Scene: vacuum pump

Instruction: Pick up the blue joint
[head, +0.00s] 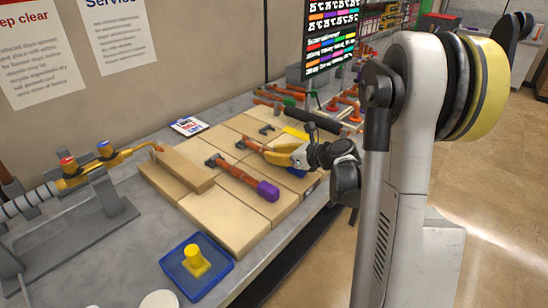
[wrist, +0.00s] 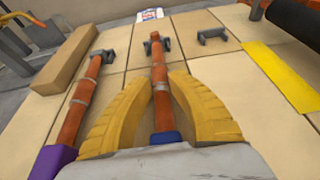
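The blue joint is a copper-orange pipe with a dark grey fitting at its far end and a blue end nearest me. It lies on the tan blocks. Its orange pipe (head: 252,145) shows in the head view beyond my gripper (head: 271,152). In the wrist view the blue joint (wrist: 159,62) runs between the two yellow fingers of my gripper (wrist: 161,84), and its blue end is partly hidden by the gripper body. The fingertips sit close on both sides of the pipe and appear shut on it.
A similar purple-ended joint (head: 240,178) lies just left, also in the wrist view (wrist: 78,112). A small grey fitting (head: 266,129) and a yellow strip (wrist: 280,75) lie nearby. A raised tan block (head: 182,168) and a blue tray (head: 216,277) are further left.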

